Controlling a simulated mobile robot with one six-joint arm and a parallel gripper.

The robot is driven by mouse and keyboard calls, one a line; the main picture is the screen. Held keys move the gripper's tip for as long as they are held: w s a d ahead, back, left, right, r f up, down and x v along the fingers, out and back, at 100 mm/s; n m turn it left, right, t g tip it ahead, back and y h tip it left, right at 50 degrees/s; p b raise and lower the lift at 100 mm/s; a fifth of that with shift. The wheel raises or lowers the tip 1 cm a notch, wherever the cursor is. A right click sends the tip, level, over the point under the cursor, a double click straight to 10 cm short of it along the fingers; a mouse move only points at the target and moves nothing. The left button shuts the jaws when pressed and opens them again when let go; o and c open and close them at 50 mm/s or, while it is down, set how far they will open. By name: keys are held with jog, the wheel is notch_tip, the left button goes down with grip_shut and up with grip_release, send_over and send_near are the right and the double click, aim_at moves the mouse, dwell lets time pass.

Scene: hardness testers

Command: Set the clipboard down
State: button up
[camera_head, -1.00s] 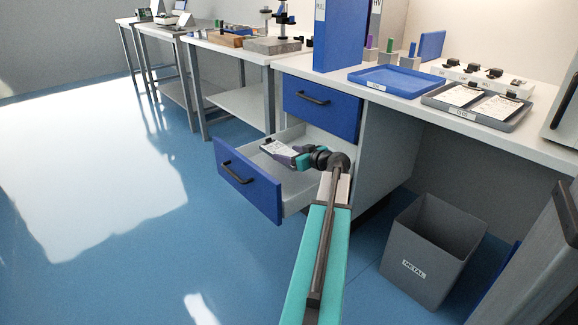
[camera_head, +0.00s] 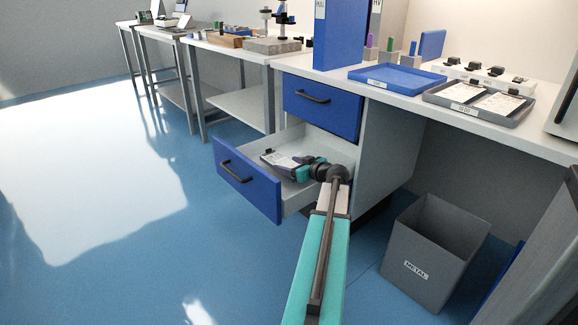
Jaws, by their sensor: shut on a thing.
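The clipboard (camera_head: 279,160) shows as a small board with a white sheet and a dark clip, inside the open lower drawer (camera_head: 249,186). My gripper (camera_head: 296,167) reaches into the drawer from the right and is shut on the clipboard's near right end. My gripper and wrist hide part of the board. The clipboard looks low in the drawer, close to its floor. I cannot tell whether it touches the floor.
The upper blue drawer (camera_head: 321,105) is closed above. A grey METAL bin (camera_head: 437,250) stands on the floor to the right. The bench top holds a blue tray (camera_head: 397,79) and a grey tray (camera_head: 478,103) with white sheets.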

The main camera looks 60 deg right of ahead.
jog(key=shift+f+b, duration=0.5)
jog(key=shift+b, duration=0.05)
jog(key=o, duration=1.3)
jog(key=shift+a+f, duration=0.1)
jog(key=shift+f, duration=0.05)
jog(key=shift+s+r+p, duration=0.1)
jog(key=shift+r+p, duration=0.15)
jog(key=shift+p, duration=0.1)
jog(key=shift+r+p, duration=0.35)
jog(key=shift+p, duration=0.2)
jog(key=p+v, duration=0.1)
jog(key=v, duration=0.5)
jog(key=p+v, duration=0.2)
jog(key=v, duration=0.3)
jog(key=shift+s+r, duration=0.35)
jog(key=shift+r, duration=0.1)
